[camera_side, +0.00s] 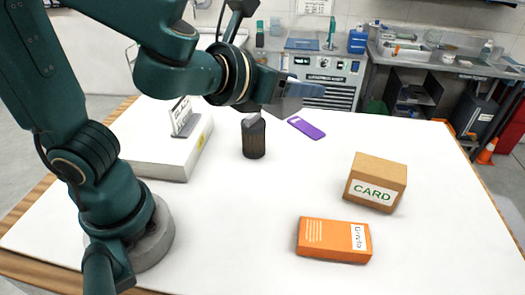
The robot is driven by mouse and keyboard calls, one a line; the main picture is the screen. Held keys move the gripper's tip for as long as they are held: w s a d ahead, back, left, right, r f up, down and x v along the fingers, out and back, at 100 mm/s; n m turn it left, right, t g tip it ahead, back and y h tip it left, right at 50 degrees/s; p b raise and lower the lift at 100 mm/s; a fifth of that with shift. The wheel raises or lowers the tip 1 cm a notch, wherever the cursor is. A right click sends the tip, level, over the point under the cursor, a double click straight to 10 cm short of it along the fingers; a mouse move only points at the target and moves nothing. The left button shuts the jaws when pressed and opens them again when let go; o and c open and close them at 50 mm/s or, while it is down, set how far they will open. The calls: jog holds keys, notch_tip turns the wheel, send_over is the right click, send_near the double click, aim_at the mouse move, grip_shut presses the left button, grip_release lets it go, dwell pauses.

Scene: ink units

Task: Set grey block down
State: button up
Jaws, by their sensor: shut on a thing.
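My gripper (291,96) is in the upper middle of the side view, above the white table and pointing right. It is shut on a grey block (288,106), which shows as a small grey shape at the jaws. The block's outline is hard to separate from the fingers, and part of it is hidden. The block appears raised, with the dark cup below and to the left of it.
A dark cup (254,141) with a grey top stands near the gripper. A purple phone-like item (306,128) lies right of it. A CARD box (376,183) and an orange box (333,241) sit at right. A white box (160,160) with a sign is left. The front centre is clear.

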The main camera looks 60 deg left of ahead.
jog(key=shift+w+f+y, duration=0.5)
jog(key=shift+w+f, duration=0.05)
jog(key=shift+w, duration=0.8)
jog(key=n+g+y, duration=0.1)
jog(key=n+y, duration=0.1)
jog(key=n, duration=0.1)
send_over(317, 173)
notch_tip(317, 173, down, 9)
jog(key=shift+y, duration=0.3)
jog(key=shift+f, duration=5.25)
jog(key=o, duration=1.4)
jog(key=shift+f, duration=0.1)
